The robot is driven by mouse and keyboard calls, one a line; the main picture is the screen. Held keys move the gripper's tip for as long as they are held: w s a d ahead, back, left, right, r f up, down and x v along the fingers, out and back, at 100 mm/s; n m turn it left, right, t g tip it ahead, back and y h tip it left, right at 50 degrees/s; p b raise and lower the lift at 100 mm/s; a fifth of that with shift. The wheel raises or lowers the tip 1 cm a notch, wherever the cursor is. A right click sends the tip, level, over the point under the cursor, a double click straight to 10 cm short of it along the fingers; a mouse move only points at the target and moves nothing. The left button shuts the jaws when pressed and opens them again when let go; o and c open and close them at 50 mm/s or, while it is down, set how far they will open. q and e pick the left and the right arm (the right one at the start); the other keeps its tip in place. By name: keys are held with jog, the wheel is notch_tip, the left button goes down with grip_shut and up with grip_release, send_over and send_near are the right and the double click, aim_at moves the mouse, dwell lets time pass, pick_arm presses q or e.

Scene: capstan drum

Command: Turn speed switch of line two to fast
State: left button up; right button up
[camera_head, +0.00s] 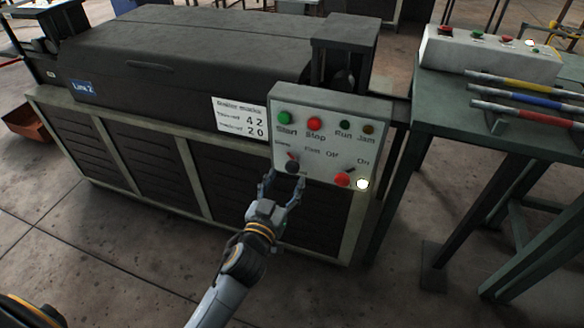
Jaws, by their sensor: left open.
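The light grey control box (330,140) is mounted at the right front of the machine marked Line 2 (82,88). Its speed switch (292,166) is a dark knob at the lower left. The red pointer tilts up and left, toward the small label on the left that looks like Slow; Fast is on the right. My left gripper (282,184) is open, just below and in front of the knob, with a finger to each side. I cannot tell whether it touches the knob. My right gripper is not in view.
The box also has a green Start button (284,118), a red Stop button (314,123), Run and Jam lamps, a red Off/On switch (343,179) and a lit white lamp (362,183). A green table (450,110) with coloured rods stands at right.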

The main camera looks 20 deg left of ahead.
aim_at(291, 170)
pick_arm(q)
jog(key=shift+w+d, duration=0.1)
jog(key=shift+w, duration=2.5)
jog(key=c, duration=1.2)
